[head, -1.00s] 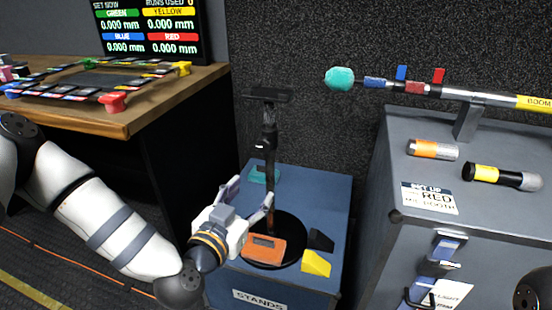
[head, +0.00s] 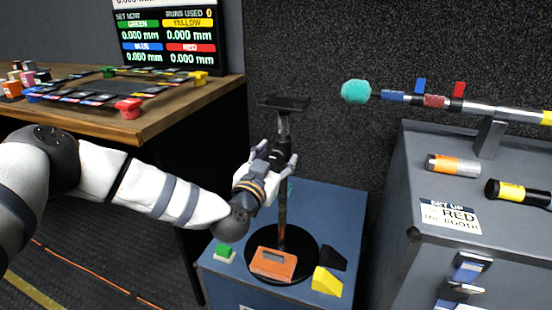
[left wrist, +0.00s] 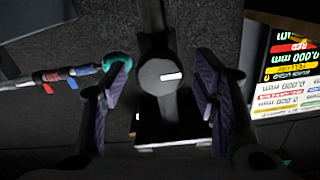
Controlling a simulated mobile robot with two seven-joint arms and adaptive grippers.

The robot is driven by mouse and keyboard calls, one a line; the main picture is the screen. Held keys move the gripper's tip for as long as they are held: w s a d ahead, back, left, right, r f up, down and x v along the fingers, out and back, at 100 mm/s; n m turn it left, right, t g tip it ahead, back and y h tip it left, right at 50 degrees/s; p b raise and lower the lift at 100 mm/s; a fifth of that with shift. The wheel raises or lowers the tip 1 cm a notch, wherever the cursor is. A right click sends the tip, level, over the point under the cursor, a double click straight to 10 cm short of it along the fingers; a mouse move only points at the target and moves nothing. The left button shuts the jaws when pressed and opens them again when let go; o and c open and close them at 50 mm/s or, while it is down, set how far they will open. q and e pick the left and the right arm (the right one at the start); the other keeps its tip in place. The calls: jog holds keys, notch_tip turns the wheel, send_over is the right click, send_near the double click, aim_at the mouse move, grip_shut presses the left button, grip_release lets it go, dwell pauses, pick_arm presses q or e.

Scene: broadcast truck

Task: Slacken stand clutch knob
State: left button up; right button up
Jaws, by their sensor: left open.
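The stand (head: 283,212) is a dark pole on a round black base, with a flat plate (head: 284,103) on top. Its clutch knob (left wrist: 160,77) is a round dark knob with a white mark, seen in the left wrist view between my fingers. My left gripper (head: 279,160) is open at the upper part of the pole. In the left wrist view its purple-padded fingers (left wrist: 160,88) stand on either side of the knob, with a gap on both sides. In the head view the gripper hides the knob. My right gripper is out of view.
A wooden desk (head: 180,108) is at left. A grey cabinet (head: 390,230) with a boom pole (head: 478,106) is at right.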

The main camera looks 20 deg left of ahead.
pick_arm(q)
jog(key=c, duration=1.2)
